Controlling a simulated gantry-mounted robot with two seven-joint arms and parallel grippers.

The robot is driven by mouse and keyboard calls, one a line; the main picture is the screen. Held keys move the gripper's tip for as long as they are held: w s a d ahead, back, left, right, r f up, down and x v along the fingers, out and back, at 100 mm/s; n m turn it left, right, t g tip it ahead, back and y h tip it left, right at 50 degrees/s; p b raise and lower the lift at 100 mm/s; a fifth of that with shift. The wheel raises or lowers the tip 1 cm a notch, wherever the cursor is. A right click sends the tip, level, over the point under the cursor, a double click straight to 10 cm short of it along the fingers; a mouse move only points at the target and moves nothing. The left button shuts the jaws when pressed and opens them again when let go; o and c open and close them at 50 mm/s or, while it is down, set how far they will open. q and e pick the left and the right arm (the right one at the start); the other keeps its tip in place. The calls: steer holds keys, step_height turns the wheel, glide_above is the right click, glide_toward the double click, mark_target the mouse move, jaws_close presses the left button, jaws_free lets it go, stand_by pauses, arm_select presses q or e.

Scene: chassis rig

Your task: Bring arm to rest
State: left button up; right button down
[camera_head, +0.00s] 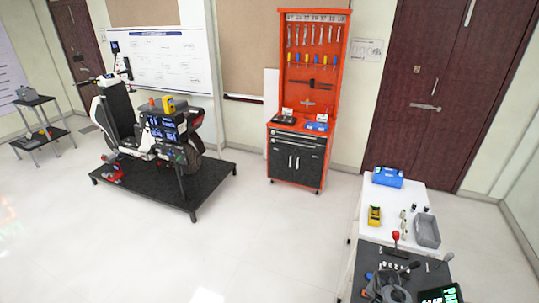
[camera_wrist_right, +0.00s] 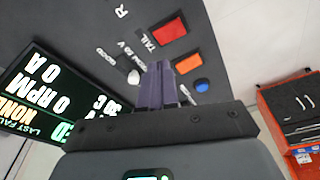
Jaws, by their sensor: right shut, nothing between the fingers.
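My right gripper (camera_wrist_right: 160,68) shows in the right wrist view. Its dark fingers are together with nothing between them, and they appear in front of a dark control panel (camera_wrist_right: 225,25). Whether they touch the panel cannot be told. The panel carries a red switch (camera_wrist_right: 169,28), an orange switch (camera_wrist_right: 187,65) and a blue button (camera_wrist_right: 202,85). I cannot make out my right gripper clearly in the head view. My left gripper is in neither view.
In the head view, a white table (camera_head: 390,196) at lower right holds a blue case (camera_head: 387,176), a yellow device (camera_head: 374,215) and a grey tray (camera_head: 427,231). A red tool cabinet (camera_head: 273,152) stands by the wall. A seat rig platform (camera_head: 185,194) stands left. Floor between is clear.

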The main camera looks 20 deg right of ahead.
steer(key=s+a+r+n+t+p, duration=0.1)
steer(key=s+a+r+n+p, duration=0.1)
steer(key=s+a+r+n, duration=0.3)
steer(key=s+a+r+n+t+y+p, duration=0.1)
steer(key=s+a+r+n, duration=0.4)
steer(key=a, duration=1.1)
steer(key=s+a+r+n+t+y+p, duration=0.1)
steer(key=s+a+r+n+p, duration=0.2)
steer(key=s+a+r, duration=0.6)
step_height(320, 180, up, 6)
steer(key=shift+s+a+f+n+p, duration=0.15)
steer(key=shift+a+n+p, duration=0.15)
steer(key=shift+a+n, duration=0.8)
